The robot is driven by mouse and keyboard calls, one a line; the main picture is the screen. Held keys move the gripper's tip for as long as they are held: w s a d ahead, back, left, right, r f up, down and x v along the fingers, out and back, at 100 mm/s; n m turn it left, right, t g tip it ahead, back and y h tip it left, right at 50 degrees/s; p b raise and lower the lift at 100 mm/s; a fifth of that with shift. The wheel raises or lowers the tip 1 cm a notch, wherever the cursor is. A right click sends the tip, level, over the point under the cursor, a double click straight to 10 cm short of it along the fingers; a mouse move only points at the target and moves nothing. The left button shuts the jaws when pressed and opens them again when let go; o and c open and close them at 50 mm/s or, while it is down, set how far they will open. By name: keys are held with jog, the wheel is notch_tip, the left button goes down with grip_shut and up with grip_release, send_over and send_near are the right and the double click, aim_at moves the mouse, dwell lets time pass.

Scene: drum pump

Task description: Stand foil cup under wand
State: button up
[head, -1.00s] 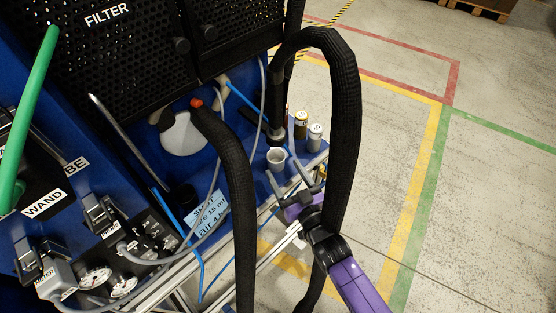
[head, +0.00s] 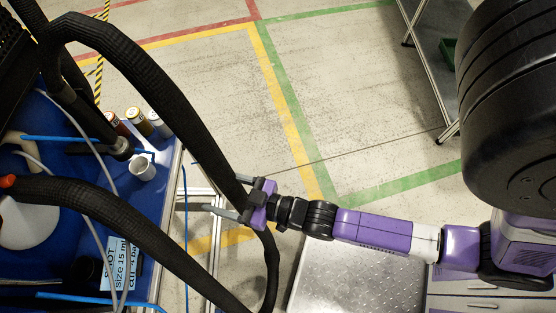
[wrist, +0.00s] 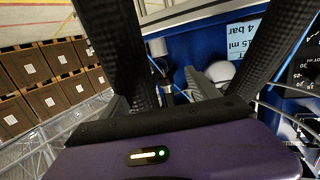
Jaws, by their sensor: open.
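A small pale cup (head: 143,168), which I take to be the foil cup, stands upright on the blue deck, near its right edge. The wand (head: 122,148), a dark tube with a grey end collar, comes down just beside it, up and left in the head view. I cannot tell the height gap between them. My gripper (head: 216,193) is open and empty, to the right of the cup and apart from it, outside the deck edge. A black ribbed hose passes close by my gripper. In the wrist view a pale cylinder (wrist: 157,47) shows between two dark hoses; it may be the cup.
Black hoses (head: 150,75) arch over the deck and hang beside my gripper. Three small cans (head: 133,118) stand behind the cup. A light blue label (head: 121,262) lies at the deck's front. Open floor lies beyond the deck. Stacked cartons (wrist: 45,85) show in the wrist view.

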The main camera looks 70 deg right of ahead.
jog(key=s+r+g, duration=0.2)
jog(key=s+r, duration=1.1)
jog(key=s, duration=0.4)
jog(key=shift+a+r, duration=0.25)
jog(key=shift+a, duration=0.15)
